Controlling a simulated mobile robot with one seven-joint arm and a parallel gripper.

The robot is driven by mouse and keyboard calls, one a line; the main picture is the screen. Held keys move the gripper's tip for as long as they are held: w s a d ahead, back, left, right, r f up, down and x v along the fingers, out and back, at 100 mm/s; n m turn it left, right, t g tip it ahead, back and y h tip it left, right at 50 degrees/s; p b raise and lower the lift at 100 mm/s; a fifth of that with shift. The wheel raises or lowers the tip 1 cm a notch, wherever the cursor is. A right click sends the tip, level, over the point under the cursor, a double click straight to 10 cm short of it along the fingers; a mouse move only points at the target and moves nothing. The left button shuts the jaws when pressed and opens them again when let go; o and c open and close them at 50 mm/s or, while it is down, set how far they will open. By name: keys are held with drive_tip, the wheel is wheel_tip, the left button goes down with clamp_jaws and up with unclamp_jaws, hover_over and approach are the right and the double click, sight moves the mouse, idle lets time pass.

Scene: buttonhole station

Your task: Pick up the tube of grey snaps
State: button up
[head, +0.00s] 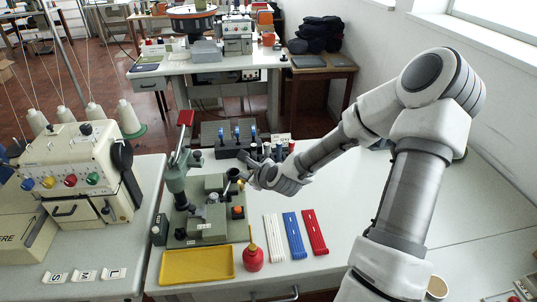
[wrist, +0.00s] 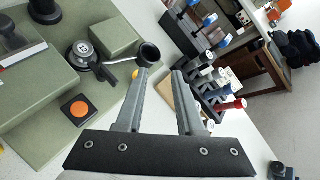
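My gripper (head: 246,160) reaches over the back of the white table, just right of the green press. In the wrist view my gripper (wrist: 161,73) is open, with nothing between its fingers. One has a red end (wrist: 238,103), one a blue end (wrist: 222,83), and others look pale or grey. I cannot tell for certain which is the tube of grey snaps.
The green press (head: 212,208) with a red-handled lever stands close left of my gripper. A dark block (head: 212,133) with blue-topped tools is behind.

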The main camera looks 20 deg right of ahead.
sight(267, 149)
drive_tip(key=d+m+t+h, duration=0.2)
drive_tip(key=d+m+h, duration=0.1)
drive_tip(key=d+m, duration=0.65)
drive_tip(key=shift+n, duration=0.35)
drive_tip(key=x, duration=0.8)
drive_tip(key=r+b+x, duration=0.1)
drive_tip(key=x, duration=0.3)
drive_tip(key=shift+w+d+f, duration=0.1)
drive_tip(key=shift+w, duration=0.15)
drive_tip(key=shift+r+x, duration=0.1)
drive_tip(key=shift+x, duration=1.2)
drive_tip(key=shift+r+x, duration=0.15)
drive_tip(key=shift+x, duration=1.15)
drive_tip(key=shift+w+d, duration=0.1)
drive_tip(key=shift+d, duration=0.05)
drive_tip(key=shift+c, duration=0.2)
clamp_jaws()
